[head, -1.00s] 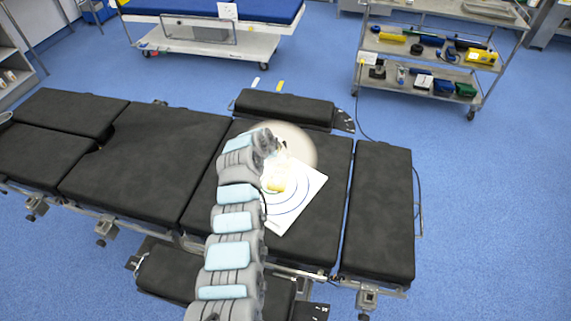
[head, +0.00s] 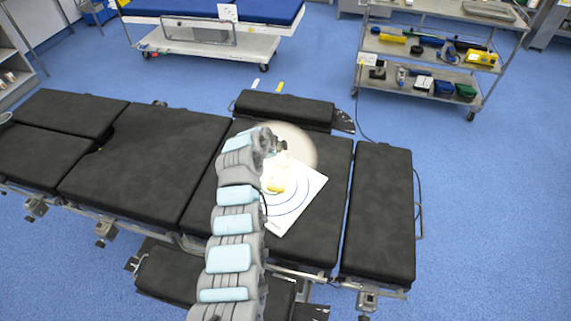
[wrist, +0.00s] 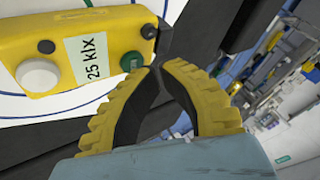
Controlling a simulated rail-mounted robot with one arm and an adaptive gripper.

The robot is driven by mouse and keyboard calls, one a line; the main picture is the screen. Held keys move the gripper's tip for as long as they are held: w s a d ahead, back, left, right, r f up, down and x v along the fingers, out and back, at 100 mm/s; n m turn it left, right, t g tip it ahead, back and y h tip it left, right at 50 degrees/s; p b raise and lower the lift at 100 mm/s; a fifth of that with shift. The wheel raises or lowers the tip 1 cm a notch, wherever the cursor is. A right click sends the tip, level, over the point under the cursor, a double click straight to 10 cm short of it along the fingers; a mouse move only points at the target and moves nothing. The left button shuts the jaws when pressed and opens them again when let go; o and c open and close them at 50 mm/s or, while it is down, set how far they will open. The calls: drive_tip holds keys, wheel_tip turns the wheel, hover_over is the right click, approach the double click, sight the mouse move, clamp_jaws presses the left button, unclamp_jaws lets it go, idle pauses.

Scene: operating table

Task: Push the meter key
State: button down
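The yellow light meter (wrist: 90,45) is at the upper left of the wrist view, with a white dome, a "25 klx" label and black knobs. Its round green key (wrist: 131,61) is at the end nearest my fingers. My gripper (wrist: 160,67) has yellow ribbed fingers with black pads; the tips meet just right of the key, with nothing held between them. I cannot tell whether they touch the key. In the head view the meter (head: 275,188) lies on the white sheet, and the key is too small to make out.
The white sheet with blue rings (head: 297,205) lies on the black operating table (head: 165,165), under a bright light spot. A side pad (head: 285,108) is behind it. A trolley with tools (head: 435,80) stands back right, clear of the arm.

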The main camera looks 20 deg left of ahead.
drive_tip(key=shift+r, duration=0.15)
drive_tip(key=shift+r+p, duration=0.6)
drive_tip(key=shift+r, duration=2.4)
